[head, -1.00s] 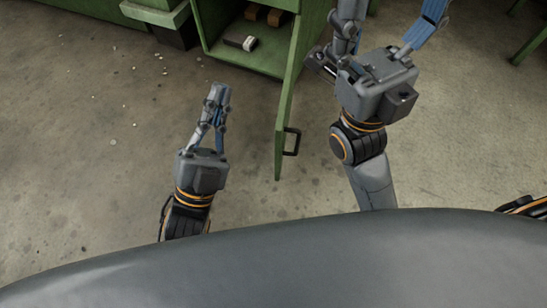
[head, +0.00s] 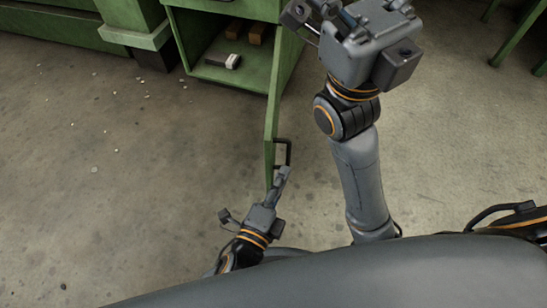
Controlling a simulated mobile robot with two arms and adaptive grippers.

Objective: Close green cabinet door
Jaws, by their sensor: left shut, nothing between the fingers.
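The green cabinet (head: 222,82) stands at the top of the head view with its front open. Its green door (head: 271,125) is swung open toward me, seen nearly edge-on, with a dark handle (head: 289,153) on its right side. My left gripper (head: 284,174) is shut and empty at the near end of the door, just below the handle. I cannot tell whether it touches the door. My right gripper (head: 322,8) is to the right of the door near the top edge; its fingers are partly cut off by the frame.
Inside the cabinet are brown blocks (head: 256,34) and a dark and white block (head: 232,62). Green furniture legs (head: 497,50) stand at the top right. The concrete floor (head: 110,190) left of the door is clear except for small white scraps.

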